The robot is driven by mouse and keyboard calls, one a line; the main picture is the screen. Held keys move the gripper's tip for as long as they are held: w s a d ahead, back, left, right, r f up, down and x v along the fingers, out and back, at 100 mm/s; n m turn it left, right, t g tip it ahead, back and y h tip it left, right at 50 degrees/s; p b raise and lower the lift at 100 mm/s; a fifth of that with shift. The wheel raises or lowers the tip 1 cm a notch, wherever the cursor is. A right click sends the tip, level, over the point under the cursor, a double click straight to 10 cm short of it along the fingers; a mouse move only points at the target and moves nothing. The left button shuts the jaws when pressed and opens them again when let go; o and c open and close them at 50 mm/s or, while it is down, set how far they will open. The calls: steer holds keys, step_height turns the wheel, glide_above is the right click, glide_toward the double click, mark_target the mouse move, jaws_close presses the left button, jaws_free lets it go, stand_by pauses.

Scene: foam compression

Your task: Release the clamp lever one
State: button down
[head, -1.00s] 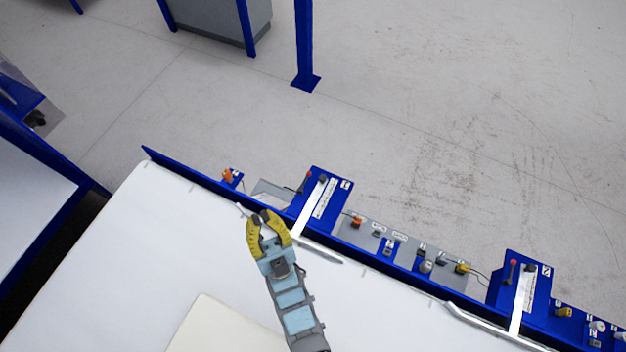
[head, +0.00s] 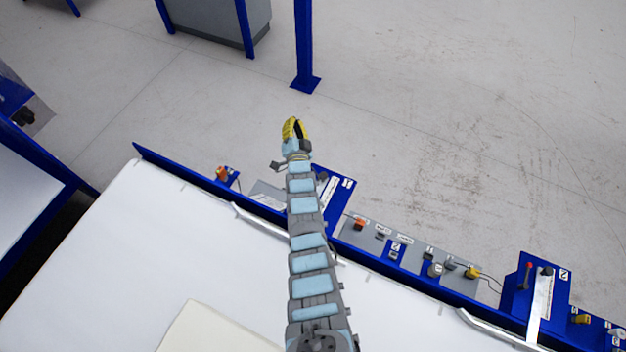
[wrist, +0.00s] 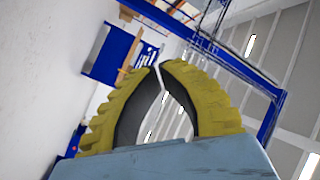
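My gripper (head: 292,128) has yellow ribbed fingers and is up above the far edge of the table, with floor behind it in the head view. In the wrist view its fingertips (wrist: 159,66) come nearly together, with only a thin gap and nothing held. The left blue clamp bracket (head: 345,189) with a white strip and dark knob is partly behind my arm. Its red-knobbed lever is hidden there. The right clamp bracket (head: 562,292) shows a red-knobbed lever (head: 528,275) standing up. Which lever is number one cannot be read.
A white table (head: 120,260) with a pale foam sheet (head: 205,330) fills the lower left. A light clamp bar (head: 262,222) lies along its far edge. A grey control panel (head: 410,249) with buttons sits between the brackets. Open floor and a blue post (head: 306,45) lie beyond.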

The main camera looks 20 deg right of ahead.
steer(key=d+f+m+g+y+b, duration=0.1)
steer(key=d+f+m+g+b, duration=0.5)
steer(key=d+f+m+g, duration=0.45)
steer(key=s+a+m+g+y+b, duration=0.4)
steer(key=s+a+m+y+b, duration=0.1)
steer(key=s, duration=0.6)
steer(key=shift+s+a+f+y, duration=0.15)
steer(key=shift+a+f+y, duration=0.2)
steer(key=shift+a+y, duration=0.2)
steer(key=shift+f+g, duration=0.1)
steer(key=shift+g, duration=0.15)
steer(key=b+x, duration=0.6)
steer(key=x, duration=0.4)
steer(key=shift+a, duration=0.15)
